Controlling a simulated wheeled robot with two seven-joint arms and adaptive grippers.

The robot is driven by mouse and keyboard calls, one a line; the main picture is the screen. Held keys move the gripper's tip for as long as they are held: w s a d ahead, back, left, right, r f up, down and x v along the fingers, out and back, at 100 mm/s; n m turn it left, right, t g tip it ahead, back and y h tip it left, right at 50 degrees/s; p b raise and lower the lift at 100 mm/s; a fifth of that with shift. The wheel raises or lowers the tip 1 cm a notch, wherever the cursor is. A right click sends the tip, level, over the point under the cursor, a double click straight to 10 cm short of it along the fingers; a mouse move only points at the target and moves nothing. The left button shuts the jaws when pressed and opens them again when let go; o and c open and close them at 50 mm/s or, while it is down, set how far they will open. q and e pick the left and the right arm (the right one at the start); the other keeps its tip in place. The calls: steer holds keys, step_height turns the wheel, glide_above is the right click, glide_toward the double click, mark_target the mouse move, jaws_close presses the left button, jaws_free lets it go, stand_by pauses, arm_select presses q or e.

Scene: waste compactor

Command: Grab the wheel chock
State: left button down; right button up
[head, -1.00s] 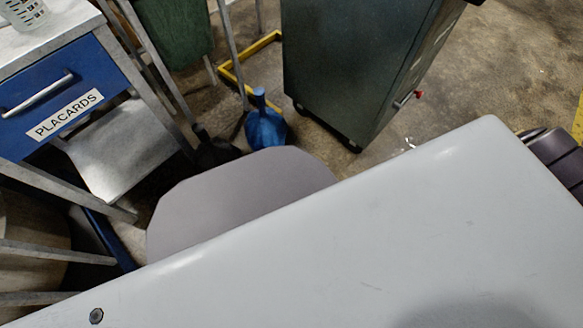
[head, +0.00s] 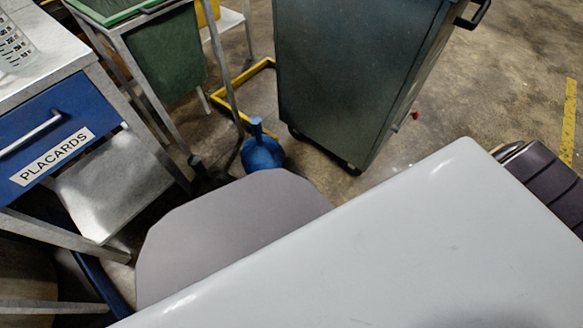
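I cannot make out a wheel chock for certain in the head view. A small black object (head: 205,175) lies on the floor beside a blue bottle-shaped object (head: 262,152), but it is dark and partly hidden, so I cannot tell what it is. Neither of my grippers is in view. My own pale body parts cover much of the lower half of the view and hide the floor there.
A metal table with a blue drawer (head: 40,125) labelled PLACARDS stands at left. A dark green wheeled bin (head: 350,75) stands at top centre, by a yellow floor frame (head: 225,95). A green container (head: 165,60) hangs in a metal frame.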

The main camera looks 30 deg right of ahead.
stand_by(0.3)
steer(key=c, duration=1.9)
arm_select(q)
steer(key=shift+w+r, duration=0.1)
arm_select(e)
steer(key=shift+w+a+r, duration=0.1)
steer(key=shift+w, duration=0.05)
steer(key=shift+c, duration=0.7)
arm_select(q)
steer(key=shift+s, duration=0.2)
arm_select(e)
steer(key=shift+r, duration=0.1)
